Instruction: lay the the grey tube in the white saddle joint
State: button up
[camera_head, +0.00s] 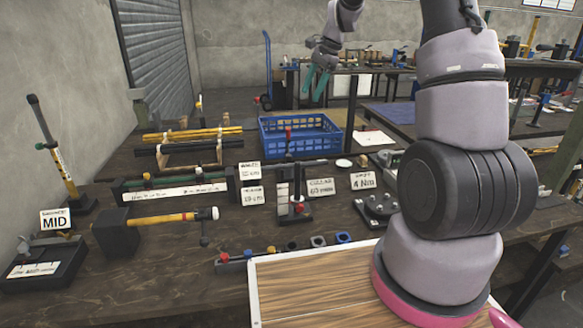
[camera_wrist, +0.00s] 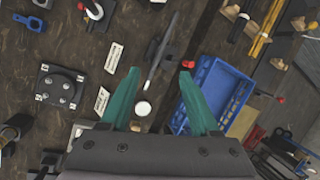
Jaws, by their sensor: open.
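My gripper (camera_head: 318,85) is open and empty, with teal fingers, raised in the air beyond the blue crate in the head view. Its two fingers also show apart in the wrist view (camera_wrist: 159,80). I cannot pick out the grey tube for sure. A dark tube (camera_head: 200,147) lies across a wooden rack with yellow tubes (camera_head: 193,133) behind it. A small pale block with a dark opening (camera_head: 318,241) sits in a row of coloured blocks at the bench's front; I cannot tell if it is the white saddle joint. Nothing is between the fingers.
A blue crate (camera_head: 299,135) stands at the back of the dark bench (camera_head: 150,265); it is right of the fingers in the wrist view (camera_wrist: 213,90). White label cards, a small upright press (camera_head: 297,200) and a round dark fixture (camera_head: 378,207) crowd the middle. A wooden board (camera_head: 315,285) lies in front.

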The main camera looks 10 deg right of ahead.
jog(key=w+f+m+g+y, duration=0.15)
jog(key=w+f, duration=0.25)
jog(key=f, duration=0.5)
jog(key=w+f+m+h, duration=0.15)
jog(key=w+f, duration=0.25)
jog(key=f, duration=0.6)
jog(key=m+y, duration=0.1)
send_near(291, 166)
jog(key=shift+w+a+f, duration=0.1)
jog(key=shift+w+f, duration=0.2)
jog(key=shift+f, duration=0.3)
jog(key=shift+w+a+f, duration=0.1)
jog(key=shift+w+f, duration=0.2)
jog(key=shift+f, duration=0.25)
jog(key=shift+x, duration=2.8)
grip_shut()
